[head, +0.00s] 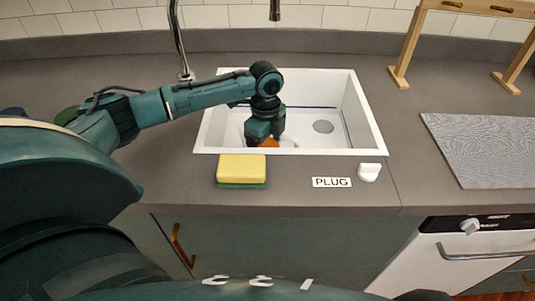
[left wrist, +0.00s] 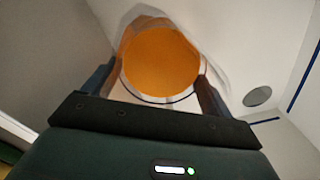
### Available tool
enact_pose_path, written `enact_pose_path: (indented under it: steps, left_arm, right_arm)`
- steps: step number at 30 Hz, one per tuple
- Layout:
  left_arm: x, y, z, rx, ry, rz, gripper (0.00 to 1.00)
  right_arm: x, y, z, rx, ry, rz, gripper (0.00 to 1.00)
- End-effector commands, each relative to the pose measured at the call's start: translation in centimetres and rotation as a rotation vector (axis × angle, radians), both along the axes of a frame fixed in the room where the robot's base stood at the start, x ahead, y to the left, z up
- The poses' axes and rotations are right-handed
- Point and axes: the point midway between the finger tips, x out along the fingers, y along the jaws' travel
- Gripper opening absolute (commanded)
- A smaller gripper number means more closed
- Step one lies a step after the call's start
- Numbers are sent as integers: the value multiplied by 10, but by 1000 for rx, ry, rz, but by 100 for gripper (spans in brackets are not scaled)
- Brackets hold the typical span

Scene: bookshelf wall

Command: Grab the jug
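The jug (left wrist: 160,60) stands in the white sink (head: 360,115). It looks clear-walled with orange contents, seen from above in the left wrist view. In the head view only a bit of its orange (head: 271,143) shows below my left gripper (head: 264,138); the rest is hidden by the gripper and the sink's front rim. In the left wrist view my left gripper (left wrist: 158,80) has its fingers apart, one on each side of the jug. Whether they touch it is not clear. My right gripper is not in view.
A yellow and green sponge (head: 242,169), a PLUG label (head: 332,182) and a white knob (head: 369,172) are on the counter before the sink. A tap (head: 180,45) rises behind it. A grey mat (head: 485,150) and a wooden rack (head: 408,45) are at right.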

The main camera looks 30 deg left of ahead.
Motion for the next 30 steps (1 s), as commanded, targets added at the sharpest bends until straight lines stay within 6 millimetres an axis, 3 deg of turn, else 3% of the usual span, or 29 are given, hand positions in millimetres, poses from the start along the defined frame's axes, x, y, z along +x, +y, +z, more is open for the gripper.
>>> enact_pose_path:
  steps: [19,30]
  left_arm:
    - [0,0,1,0,0,0,31]
    - [2,0,13,-1,-7,0,30]
  right_arm:
    - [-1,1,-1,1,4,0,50]
    - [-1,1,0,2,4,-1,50]
